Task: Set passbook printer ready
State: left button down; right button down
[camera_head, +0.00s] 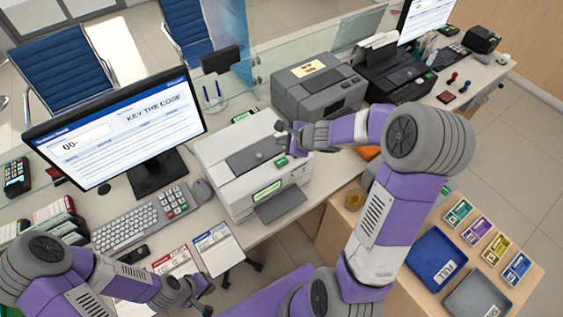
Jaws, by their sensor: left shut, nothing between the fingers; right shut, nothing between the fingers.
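A white printer (217,157) with a dark grey top panel stands on the counter in the middle. It has a green-lit strip (266,191) on its front and a grey tray (280,206) sticking out below. My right gripper (281,138) is shut and empty over the printer's back right top, by a small green light; I cannot tell if it touches. A monitor (120,125) at left reads "KEY THE CODE" and "00-". A keyboard (125,229) with a coloured keypad (176,201) lies before it. My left gripper (203,298) is shut and empty at the counter's front edge.
A grey printer (310,88) and a black printer (395,78) stand further back. A wooden side table holds a blue tray (436,258) and a grey tray (478,298). A glass screen runs behind.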

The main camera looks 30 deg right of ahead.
jog(key=b, duration=0.6)
send_over(283, 163)
notch_tip(283, 163, down, 7)
jog(key=shift+f, duration=0.1)
jog(key=shift+f+b, duration=0.35)
jog(key=shift+b, duration=0.15)
jog(key=shift+f, duration=0.1)
dwell(1.1)
jog(key=shift+f+b, duration=0.35)
jog(key=shift+b, duration=0.25)
jog(key=shift+f+b, duration=0.45)
jog(key=shift+b, duration=0.05)
dwell(0.4)
jog(key=shift+r, duration=0.1)
jog(key=shift+r+p, duration=0.8)
